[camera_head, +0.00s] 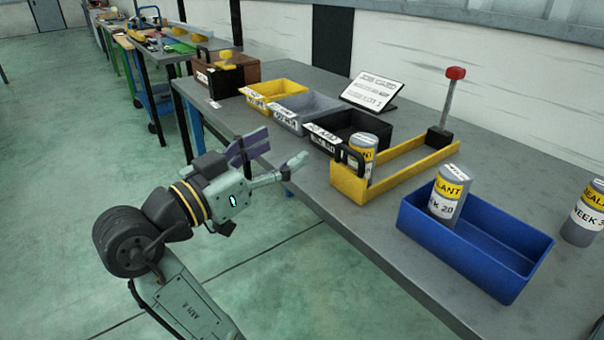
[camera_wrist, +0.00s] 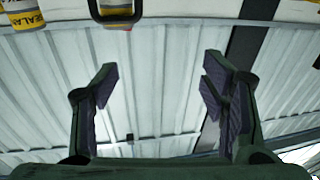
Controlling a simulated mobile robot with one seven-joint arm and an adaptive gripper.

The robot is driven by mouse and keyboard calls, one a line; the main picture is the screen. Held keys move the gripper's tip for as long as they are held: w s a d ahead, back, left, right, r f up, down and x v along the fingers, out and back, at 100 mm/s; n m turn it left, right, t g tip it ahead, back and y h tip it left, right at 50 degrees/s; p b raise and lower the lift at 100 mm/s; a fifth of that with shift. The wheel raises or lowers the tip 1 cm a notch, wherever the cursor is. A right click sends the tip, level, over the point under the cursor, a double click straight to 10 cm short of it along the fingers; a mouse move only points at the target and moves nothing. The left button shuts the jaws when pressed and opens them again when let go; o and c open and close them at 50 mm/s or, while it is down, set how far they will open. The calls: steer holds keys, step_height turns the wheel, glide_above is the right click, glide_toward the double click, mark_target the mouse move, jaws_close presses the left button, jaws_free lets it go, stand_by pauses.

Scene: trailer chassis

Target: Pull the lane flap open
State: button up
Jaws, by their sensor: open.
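The yellow lane (camera_head: 408,172) stands on the grey bench with a grey sealant can (camera_head: 362,158) inside its near left end. A black handle (camera_head: 349,160) stands at that end, on what looks like the lane's flap; the flap appears closed. My gripper (camera_head: 287,148) is open and empty, to the left of the handle and apart from it, near the bench's front edge. In the wrist view my gripper (camera_wrist: 160,78) has nothing between its fingers. The black handle (camera_wrist: 116,10) shows at the top edge there, beyond the fingertips, with a sealant can (camera_wrist: 22,14) to its left.
A blue bin (camera_head: 475,245) with a sealant can (camera_head: 448,195) is right of the lane. A black bin (camera_head: 350,124), grey bin (camera_head: 303,107) and yellow bin (camera_head: 270,91) sit left. A red-knobbed lever (camera_head: 447,100) rises at the lane's far end. The floor before the bench is clear.

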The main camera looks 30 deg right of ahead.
mark_target(351, 149)
steer(key=s+d+g, duration=0.1)
steer(key=d, duration=0.3)
steer(key=s+d+f+m+g+p, duration=0.1)
steer(key=d, duration=0.3)
steer(key=s+d+f+m+g, duration=0.1)
steer(key=d, duration=0.4)
steer(key=shift+f, duration=0.2)
steer(key=shift+a, duration=0.1)
steer(key=shift+c, duration=0.2)
steer(key=shift+f+g, duration=0.1)
steer(key=shift+g, duration=0.3)
steer(key=c, duration=1.4)
